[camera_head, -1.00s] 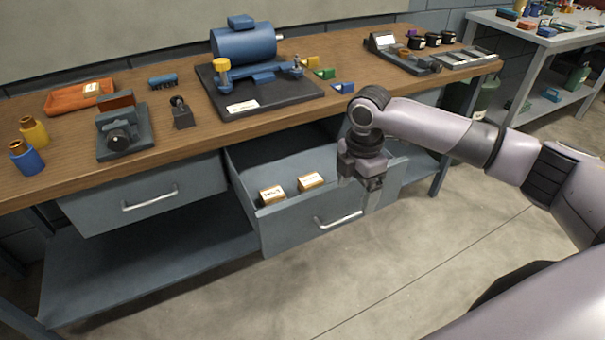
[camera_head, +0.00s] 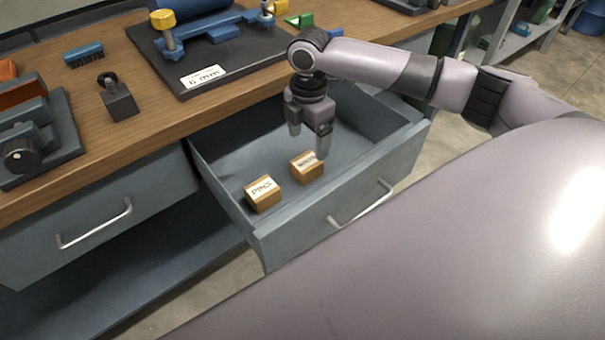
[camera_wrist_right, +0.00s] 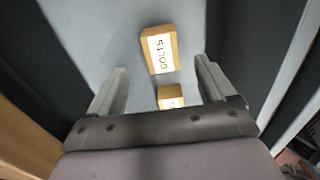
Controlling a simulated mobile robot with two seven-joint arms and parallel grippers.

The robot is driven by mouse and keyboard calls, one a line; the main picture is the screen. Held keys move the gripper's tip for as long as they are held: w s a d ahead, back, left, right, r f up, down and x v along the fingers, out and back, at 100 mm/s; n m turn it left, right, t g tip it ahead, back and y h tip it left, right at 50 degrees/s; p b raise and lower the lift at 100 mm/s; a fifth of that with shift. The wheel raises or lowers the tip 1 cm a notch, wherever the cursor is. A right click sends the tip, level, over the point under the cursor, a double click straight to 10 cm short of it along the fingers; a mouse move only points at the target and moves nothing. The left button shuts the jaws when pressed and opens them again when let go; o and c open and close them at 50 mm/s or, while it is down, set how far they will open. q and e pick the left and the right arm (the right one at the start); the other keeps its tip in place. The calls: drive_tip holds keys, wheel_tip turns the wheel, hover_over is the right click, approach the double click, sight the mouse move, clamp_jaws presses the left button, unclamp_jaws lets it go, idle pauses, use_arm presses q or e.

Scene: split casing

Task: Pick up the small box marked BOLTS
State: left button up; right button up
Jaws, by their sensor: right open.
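The small box marked BOLTS (camera_wrist_right: 160,50) is tan with a white label and lies on the floor of the open drawer in the right wrist view. I take it to be the right-hand box (camera_head: 306,167) in the head view, where its label is hard to read. My right gripper (camera_head: 309,143) is open and empty, pointing down just above and behind that box. In the wrist view the box lies between and beyond the fingertips, apart from them. My left gripper is not in view.
A similar box, apparently labelled PINS (camera_head: 263,194), lies left of it. The drawer's front wall (camera_head: 345,205) with its handle, its side walls and the wooden benchtop edge (camera_head: 215,118) surround the space. The drawer floor behind the boxes is clear.

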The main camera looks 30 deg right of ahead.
sight(307, 162)
drive_tip(key=f+b, duration=0.1)
drive_tip(key=f, duration=0.3)
drive_tip(key=f+b, duration=0.1)
drive_tip(key=f, duration=0.3)
drive_tip(key=shift+s+a+f, duration=0.1)
drive_tip(key=shift+a+f, duration=0.1)
drive_tip(key=shift+f, duration=0.1)
drive_tip(key=shift+c, duration=0.3)
drive_tip(key=c, duration=1.2)
